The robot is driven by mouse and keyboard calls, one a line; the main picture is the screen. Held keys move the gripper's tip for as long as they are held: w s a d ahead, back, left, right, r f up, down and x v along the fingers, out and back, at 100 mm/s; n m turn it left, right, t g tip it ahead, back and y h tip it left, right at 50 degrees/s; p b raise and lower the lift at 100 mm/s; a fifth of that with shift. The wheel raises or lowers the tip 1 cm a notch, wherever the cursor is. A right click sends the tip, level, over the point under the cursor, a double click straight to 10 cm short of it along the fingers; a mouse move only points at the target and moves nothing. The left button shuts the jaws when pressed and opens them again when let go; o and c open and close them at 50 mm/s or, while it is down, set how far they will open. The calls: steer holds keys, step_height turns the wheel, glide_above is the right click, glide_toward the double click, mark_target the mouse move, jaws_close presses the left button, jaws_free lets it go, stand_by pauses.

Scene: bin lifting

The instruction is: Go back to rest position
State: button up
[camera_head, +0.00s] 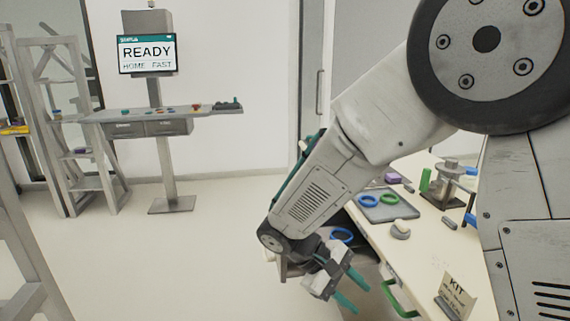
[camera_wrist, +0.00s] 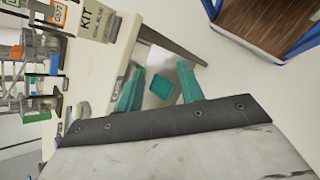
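My gripper (camera_head: 355,290) hangs low beside the front edge of the worktable (camera_head: 385,250), its teal fingers pointing down and to the right. In the wrist view my gripper (camera_wrist: 161,68) has its two fingers well apart. A teal block (camera_wrist: 162,87) shows between them, beyond the tips, on a grey surface; no finger touches it. I cannot tell how far below the tips it lies. The arm and gripper hide part of the area under the table edge in the head view.
A grey tray (camera_head: 386,214) with rings and a KIT sign (camera_head: 456,296) stand on the table. A green handle (camera_head: 398,301) is at the table's front. A READY screen (camera_head: 147,53) stands over a shelf at the back. The floor (camera_head: 190,260) left of the arm is clear.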

steer(key=s+d+r+m+t+y, duration=0.1)
steer(key=s+d+r+m+y, duration=0.3)
steer(key=s, duration=0.5)
steer(key=s+d+r+m+t+y, duration=0.2)
steer(key=s+d+r+m+y, duration=0.2)
steer(key=s+d+r, duration=0.4)
steer(key=shift+s+d+r+t+y, duration=0.3)
steer(key=shift+s+r+y, duration=0.5)
steer(key=shift+r, duration=0.9)
